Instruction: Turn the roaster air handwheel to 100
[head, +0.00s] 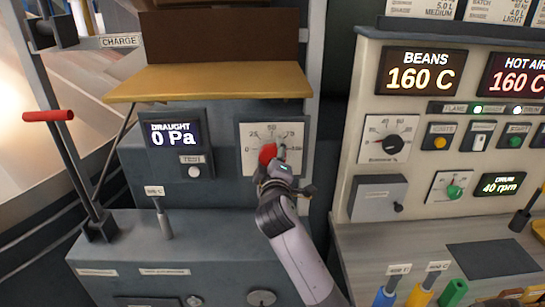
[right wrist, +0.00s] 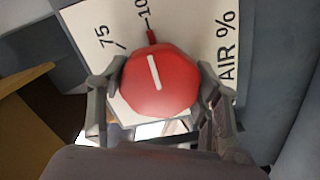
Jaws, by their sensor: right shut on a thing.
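The red roaster air handwheel (right wrist: 165,85) fills the middle of the right wrist view, with a white line on its face. Its red pointer tab (right wrist: 151,37) points up, close to the tick beside the cut-off label that begins "10". The 75 mark lies to its left. In the head view, the handwheel (head: 267,153) shows partly behind my right gripper (head: 275,165), on a white dial plate (head: 252,132) marked from 0 to 100. My right gripper's fingers (right wrist: 160,98) are closed on both sides of the wheel. My left gripper is not in view.
A yellow shelf (head: 210,82) juts out above the dial. A draught display (head: 173,136) reading 0 Pa is to its left, and a red-handled lever (head: 48,115) stands further left. The control panel (head: 440,120) with displays and knobs is to the right.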

